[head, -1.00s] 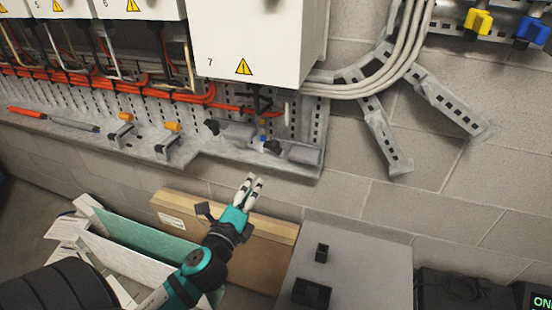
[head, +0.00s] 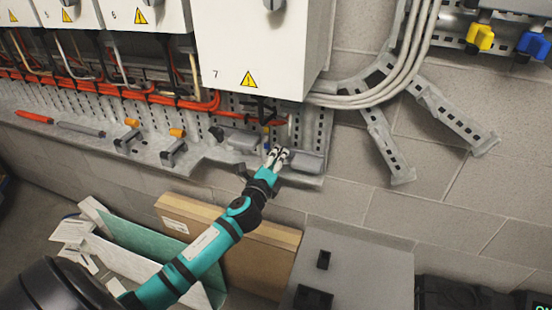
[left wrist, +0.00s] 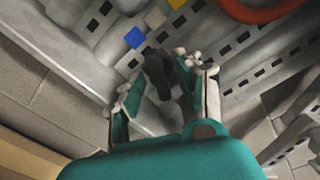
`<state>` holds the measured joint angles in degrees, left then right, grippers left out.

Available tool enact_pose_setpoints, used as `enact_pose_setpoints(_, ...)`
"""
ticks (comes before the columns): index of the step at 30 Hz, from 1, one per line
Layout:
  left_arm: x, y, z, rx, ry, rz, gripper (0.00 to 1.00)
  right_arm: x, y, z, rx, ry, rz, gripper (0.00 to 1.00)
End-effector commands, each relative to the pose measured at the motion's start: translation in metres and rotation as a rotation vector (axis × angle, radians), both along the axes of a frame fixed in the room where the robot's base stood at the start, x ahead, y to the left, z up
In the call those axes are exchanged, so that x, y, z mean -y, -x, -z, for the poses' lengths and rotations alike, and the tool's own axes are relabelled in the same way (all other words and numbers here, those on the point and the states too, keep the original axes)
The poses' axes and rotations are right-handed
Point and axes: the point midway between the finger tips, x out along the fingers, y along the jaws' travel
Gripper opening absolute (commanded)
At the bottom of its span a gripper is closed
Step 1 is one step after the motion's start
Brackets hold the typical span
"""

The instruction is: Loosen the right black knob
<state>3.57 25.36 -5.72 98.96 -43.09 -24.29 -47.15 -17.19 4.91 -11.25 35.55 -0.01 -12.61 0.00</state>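The right black knob (left wrist: 158,72) shows in the left wrist view, on the grey fitting at the end of the metal ledge. My left gripper (left wrist: 167,82) has its fingers spread, one on each side of the knob. The right finger looks very close to it; I cannot tell if they touch. In the head view my left gripper (head: 277,154) is at the ledge and hides most of this knob. The left black knob (head: 217,132) stands apart, further left on the ledge. My right gripper is not in view.
The metal ledge (head: 205,151) runs along the wall under white boxes (head: 262,50) and orange cables (head: 200,104). Small blue (left wrist: 134,38) and yellow (left wrist: 154,17) parts lie just beyond the knob. Below stand a cardboard box (head: 255,231) and a grey cabinet (head: 350,262).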

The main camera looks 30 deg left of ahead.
Motion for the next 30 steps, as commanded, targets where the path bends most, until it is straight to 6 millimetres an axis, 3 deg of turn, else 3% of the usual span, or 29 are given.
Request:
enact_pose_setpoints(6,0.0,0.0,0.0,0.0,0.001,0.0,0.36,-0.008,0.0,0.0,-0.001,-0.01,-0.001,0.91)
enact_pose_setpoints(15,0.0,0.0,0.0,0.0,0.001,0.0,0.0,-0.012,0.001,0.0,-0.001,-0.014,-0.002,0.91)
enact_pose_setpoints(30,0.0,0.0,0.0,0.026,0.113,-0.002,0.0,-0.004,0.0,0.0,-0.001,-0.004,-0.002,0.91)
